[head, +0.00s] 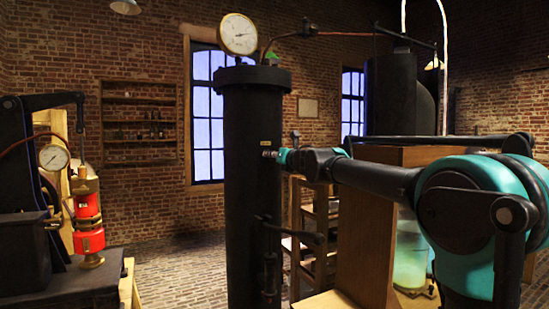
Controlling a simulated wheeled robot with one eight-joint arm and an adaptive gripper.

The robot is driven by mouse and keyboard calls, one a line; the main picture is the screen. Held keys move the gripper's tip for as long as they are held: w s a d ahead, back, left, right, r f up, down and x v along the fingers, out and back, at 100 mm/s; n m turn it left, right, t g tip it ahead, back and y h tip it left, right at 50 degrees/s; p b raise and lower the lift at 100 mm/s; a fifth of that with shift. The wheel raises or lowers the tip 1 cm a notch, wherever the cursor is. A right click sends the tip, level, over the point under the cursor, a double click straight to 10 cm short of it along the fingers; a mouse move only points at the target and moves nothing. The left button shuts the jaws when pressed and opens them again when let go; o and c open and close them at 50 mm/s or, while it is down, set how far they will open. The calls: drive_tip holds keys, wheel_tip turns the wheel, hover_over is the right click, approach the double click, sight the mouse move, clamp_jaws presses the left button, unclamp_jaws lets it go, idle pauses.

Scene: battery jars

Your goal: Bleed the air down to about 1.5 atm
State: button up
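A tall black cylinder (252,190) stands upright in the middle of the head view. A round white pressure gauge (238,34) sits on its top; its dark needle points roughly right, but the figures are too small to read. A small metal fitting (268,154) sticks out of the cylinder's right side. My gripper (280,156) is right at this fitting, reaching in from the right. I cannot tell whether its fingers are shut on it. A dark lever (290,229) and a small valve body (269,275) are lower on the cylinder.
A red device (88,220) with a second gauge (54,157) stands on a bench at left. A wooden post (365,230) and a greenish glass jar (410,255) are near my arm at right. The brick floor (185,265) left of the cylinder is clear.

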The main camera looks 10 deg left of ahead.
drive_tip(key=n, duration=0.6)
drive_tip(key=shift+n, duration=0.4)
drive_tip(key=shift+c, duration=0.2)
idle(2.3)
drive_tip(key=shift+o, duration=0.2)
drive_tip(key=m, duration=0.7)
drive_tip(key=shift+c, duration=0.2)
drive_tip(key=o, duration=1.3)
drive_tip(key=shift+o, duration=0.2)
drive_tip(key=shift+d, duration=0.1)
drive_tip(key=v, duration=0.5)
